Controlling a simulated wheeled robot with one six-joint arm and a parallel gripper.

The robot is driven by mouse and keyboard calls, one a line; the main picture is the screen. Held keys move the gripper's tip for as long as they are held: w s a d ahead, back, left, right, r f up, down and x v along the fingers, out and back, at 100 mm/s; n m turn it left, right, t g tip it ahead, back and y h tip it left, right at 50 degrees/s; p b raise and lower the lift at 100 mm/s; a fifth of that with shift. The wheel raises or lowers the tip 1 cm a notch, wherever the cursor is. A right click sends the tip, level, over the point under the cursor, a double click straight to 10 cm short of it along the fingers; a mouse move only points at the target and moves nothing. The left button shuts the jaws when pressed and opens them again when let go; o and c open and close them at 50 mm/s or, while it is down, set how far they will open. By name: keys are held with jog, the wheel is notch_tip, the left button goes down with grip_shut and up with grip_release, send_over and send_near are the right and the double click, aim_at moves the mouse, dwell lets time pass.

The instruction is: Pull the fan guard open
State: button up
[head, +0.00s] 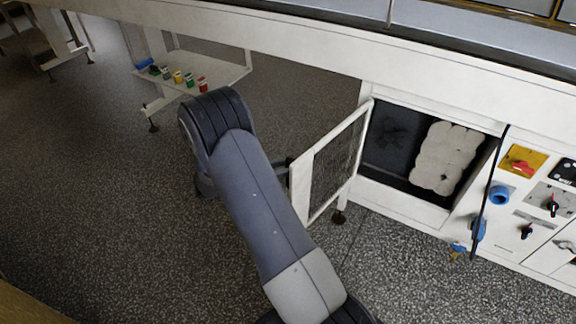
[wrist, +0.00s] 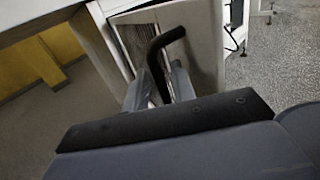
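The fan guard (head: 333,163) is a white-framed mesh door, standing swung out from the cabinet opening (head: 420,155) and joined at its right side. In the wrist view the guard (wrist: 207,50) is a pale panel with a black bar handle (wrist: 157,58). My gripper (head: 284,168) is at the guard's free left edge, mostly hidden behind my arm in the head view. In the wrist view its two grey fingers (wrist: 158,88) stand close on either side of the handle, and it looks shut on it. The finger contact is partly hidden.
Pale round-lobed shapes (head: 446,158) show inside the dark opening. A control panel with a red switch on yellow (head: 522,161) and blue parts is at right. A low white shelf (head: 222,70) with small coloured items stands back left. Speckled floor (head: 90,180) is clear at left.

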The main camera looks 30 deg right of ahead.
jog(key=p+v, duration=0.1)
jog(key=v, duration=0.8)
jog(key=shift+a, duration=0.4)
jog(key=shift+d, duration=0.1)
jog(key=b+x, duration=0.1)
jog(key=x, duration=0.9)
jog(key=shift+d, duration=0.25)
jog(key=shift+s, duration=0.2)
jog(key=shift+r, duration=0.1)
